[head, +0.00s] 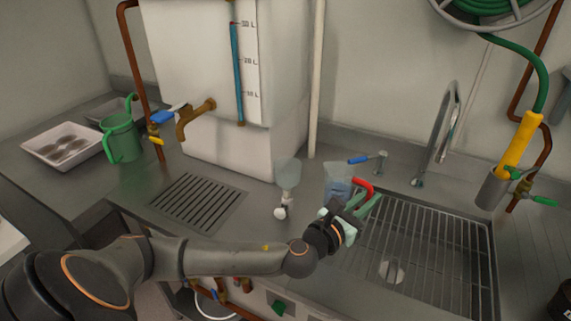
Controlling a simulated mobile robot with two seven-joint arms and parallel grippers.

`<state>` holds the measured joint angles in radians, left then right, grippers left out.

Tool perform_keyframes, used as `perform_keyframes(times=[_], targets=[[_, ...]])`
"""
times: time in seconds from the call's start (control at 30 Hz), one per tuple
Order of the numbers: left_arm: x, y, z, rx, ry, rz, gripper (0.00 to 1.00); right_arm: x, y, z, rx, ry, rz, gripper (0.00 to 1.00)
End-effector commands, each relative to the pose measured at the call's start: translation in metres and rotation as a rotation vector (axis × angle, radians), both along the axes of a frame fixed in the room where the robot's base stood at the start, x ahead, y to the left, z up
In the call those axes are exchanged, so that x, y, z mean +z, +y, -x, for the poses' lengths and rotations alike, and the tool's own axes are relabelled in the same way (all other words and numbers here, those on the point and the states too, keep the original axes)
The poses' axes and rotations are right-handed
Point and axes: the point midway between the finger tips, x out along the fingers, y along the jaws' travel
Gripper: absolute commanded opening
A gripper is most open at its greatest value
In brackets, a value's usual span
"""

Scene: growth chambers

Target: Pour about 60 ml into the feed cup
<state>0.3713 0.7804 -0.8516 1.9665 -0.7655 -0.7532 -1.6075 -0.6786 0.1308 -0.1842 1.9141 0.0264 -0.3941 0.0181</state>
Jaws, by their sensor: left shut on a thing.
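A clear jug (338,178) with bluish liquid low in it and a red handle (362,184) is at the left edge of the sink. My left gripper (354,206) is at the jug's handle side, shut on the jug; its fingers partly hide the jug's lower part. The jug looks about upright; I cannot tell whether it touches the surface below. A clear cup-like vessel (288,172) with a narrow lower part and a white knob stands left of the jug, apart from it. It is likely the feed cup and looks empty. My right gripper is out of view.
A large white tank (220,60) with a brass tap (195,118) stands behind. A drain grate (198,203) lies left, a racked sink (425,245) right, with a tall faucet (450,120). A green watering can (121,138) and a white tray (62,145) are far left.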

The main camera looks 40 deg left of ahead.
Motion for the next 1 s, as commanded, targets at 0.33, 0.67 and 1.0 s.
perform_keyframes(times=[0.33,0.67,1.0], targets=[[0.010,0.007,0.001,0.000,-0.010,0.090,0.00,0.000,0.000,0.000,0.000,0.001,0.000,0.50],[0.026,0.022,0.002,0.000,-0.024,0.291,0.00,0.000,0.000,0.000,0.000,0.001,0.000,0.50],[0.038,0.044,0.004,-0.002,-0.043,0.512,0.00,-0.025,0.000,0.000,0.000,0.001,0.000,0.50]])
